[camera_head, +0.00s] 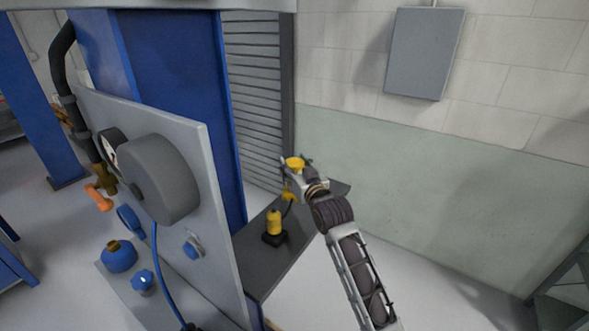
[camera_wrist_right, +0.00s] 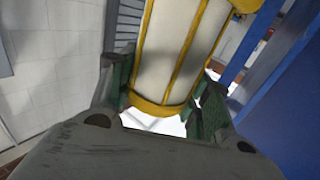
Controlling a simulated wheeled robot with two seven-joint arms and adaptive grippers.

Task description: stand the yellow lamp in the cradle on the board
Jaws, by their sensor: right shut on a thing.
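My right gripper (camera_head: 295,177) is shut on the yellow lamp (camera_head: 295,162) and holds it up above the dark shelf. In the right wrist view the lamp (camera_wrist_right: 175,55) is a pale cylinder in a yellow cage, between the green-grey fingers. A yellow part (camera_head: 288,196) shows just below the gripper in the head view; I cannot tell whether it belongs to the lamp. The grey upright board (camera_head: 212,200) stands to the left of the gripper. I cannot clearly make out the cradle. My left gripper is not in view.
A yellow cylinder on a black base (camera_head: 275,226) stands on the dark shelf (camera_head: 262,268). The board carries a grey round reel (camera_head: 160,180) with a blue hose. A blue post (camera_head: 185,90) rises behind it. The wall at right has a grey box (camera_head: 425,53); floor before it is clear.

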